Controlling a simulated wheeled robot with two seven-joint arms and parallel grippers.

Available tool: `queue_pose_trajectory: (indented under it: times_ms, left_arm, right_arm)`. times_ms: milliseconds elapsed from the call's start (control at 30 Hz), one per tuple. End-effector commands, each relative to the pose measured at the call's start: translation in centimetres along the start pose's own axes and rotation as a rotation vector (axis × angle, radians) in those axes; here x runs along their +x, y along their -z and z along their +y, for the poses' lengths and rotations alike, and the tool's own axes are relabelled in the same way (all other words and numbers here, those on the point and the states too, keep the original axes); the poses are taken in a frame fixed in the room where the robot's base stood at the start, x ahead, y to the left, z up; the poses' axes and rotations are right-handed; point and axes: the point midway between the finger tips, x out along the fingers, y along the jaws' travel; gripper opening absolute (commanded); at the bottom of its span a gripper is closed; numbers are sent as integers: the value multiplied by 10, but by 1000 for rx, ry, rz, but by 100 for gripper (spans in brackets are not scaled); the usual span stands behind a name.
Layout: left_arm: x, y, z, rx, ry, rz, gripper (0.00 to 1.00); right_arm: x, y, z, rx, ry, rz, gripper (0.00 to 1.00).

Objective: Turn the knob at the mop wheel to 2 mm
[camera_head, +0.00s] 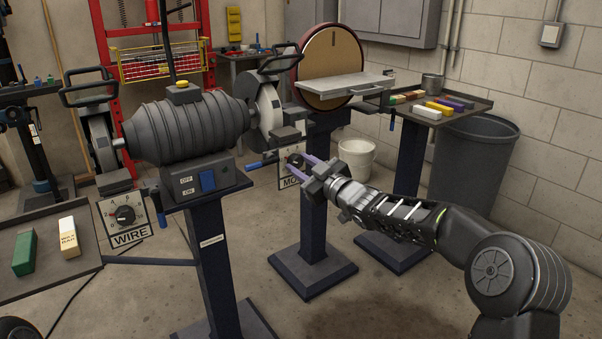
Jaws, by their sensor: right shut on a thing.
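The bench grinder's dark ribbed motor (190,128) sits on a pedestal, with a wheel at each end. The mop wheel (265,104) is at the motor's right end, under a guard. Below it hangs a pale dial plate (286,182) lettered "MO", the rest covered by my gripper. My left gripper is out of view.
A second dial plate (125,215), lettered "WIRE", hangs under the left wheel. A tray (60,284) with green and cream bars is at lower left. A disc sander (330,65), white bucket (352,160) and grey bin (472,160) stand behind. The floor at front centre is clear.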

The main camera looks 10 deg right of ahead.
Motion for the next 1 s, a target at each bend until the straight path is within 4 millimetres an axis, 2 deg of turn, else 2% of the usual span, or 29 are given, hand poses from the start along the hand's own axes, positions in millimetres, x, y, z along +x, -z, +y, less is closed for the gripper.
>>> queue_pose_trajectory:
  times_ms: [100,400,933,967,1000]
  left_arm:
    - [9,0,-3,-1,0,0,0]
    - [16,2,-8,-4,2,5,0]
    - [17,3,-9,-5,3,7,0]
    - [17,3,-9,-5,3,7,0]
    - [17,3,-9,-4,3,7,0]
  right_arm:
    - [0,-2,-1,-92,0,0,0]
    - [0,-1,0,-240,0,0,0]
    - [0,0,0,-272,1,-1,0]
    - [0,0,0,-272,1,-1,35]
    - [0,0,0,-272,1,-1,38]
